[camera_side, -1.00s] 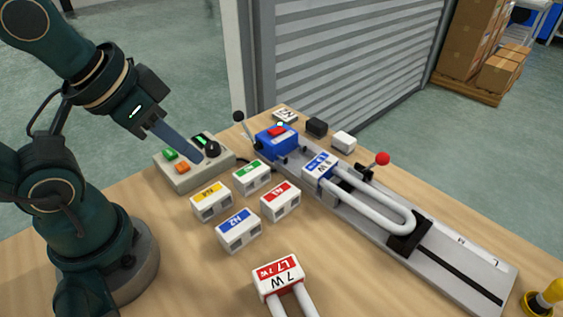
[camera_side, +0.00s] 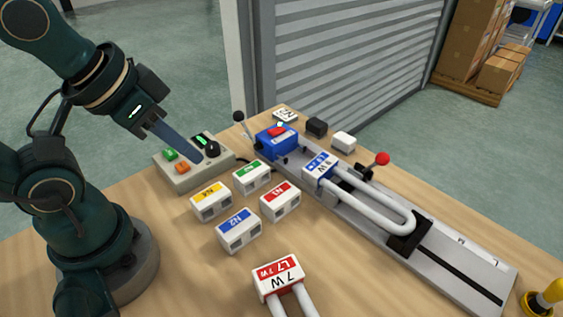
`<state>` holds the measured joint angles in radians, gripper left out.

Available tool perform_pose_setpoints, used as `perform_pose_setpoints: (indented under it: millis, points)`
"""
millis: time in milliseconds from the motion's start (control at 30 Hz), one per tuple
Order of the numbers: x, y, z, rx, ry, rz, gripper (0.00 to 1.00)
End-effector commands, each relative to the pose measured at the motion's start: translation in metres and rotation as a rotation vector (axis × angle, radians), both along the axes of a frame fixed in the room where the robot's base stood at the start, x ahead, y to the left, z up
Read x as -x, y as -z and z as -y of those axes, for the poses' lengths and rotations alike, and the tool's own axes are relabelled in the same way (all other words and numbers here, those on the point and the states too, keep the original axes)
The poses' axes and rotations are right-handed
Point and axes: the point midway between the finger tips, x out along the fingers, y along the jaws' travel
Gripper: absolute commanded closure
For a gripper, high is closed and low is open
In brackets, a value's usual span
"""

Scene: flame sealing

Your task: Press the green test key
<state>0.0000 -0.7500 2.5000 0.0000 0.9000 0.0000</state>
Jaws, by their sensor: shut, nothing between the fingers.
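The green test key (camera_side: 170,154) is on the left of a grey control box (camera_side: 190,181), behind an orange key (camera_side: 182,168). The box also carries a small dark display with green marks (camera_side: 203,139) and a black knob (camera_side: 212,149). My gripper (camera_side: 198,157) is shut and empty. Its fingers reach down over the box, with the tips near the knob, to the right of the green key. I cannot tell whether the tips touch the box. The green key is in plain view.
White blocks with yellow (camera_side: 210,201), green (camera_side: 251,177), red (camera_side: 280,201) and blue (camera_side: 238,230) labels stand in front of the box. A long rail fixture with a blue unit (camera_side: 276,141) and a white tube lamp (camera_side: 370,201) lies to the right. Another lamp (camera_side: 278,276) lies at the front.

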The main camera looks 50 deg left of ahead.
Motion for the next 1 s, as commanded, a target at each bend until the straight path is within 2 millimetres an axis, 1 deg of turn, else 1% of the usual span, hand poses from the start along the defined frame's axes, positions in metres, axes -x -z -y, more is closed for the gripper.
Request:
perform_pose_setpoints:
  millis: [533, 700, 767, 867, 967, 1000]
  points:
    - [0.0, 0.0, 0.0, 0.0, -0.001, 0.0, 1.0]
    - [0.002, 0.001, -0.003, 0.023, -0.068, -0.01, 1.0]
    - [0.003, 0.001, -0.008, 0.025, -0.127, -0.013, 1.0]
    - [0.003, 0.0, -0.026, 0.003, -0.267, -0.035, 1.0]
    - [0.001, 0.001, -0.052, -0.053, -0.445, -0.073, 1.0]
    - [0.0, 0.001, -0.065, -0.084, -0.518, -0.085, 1.0]
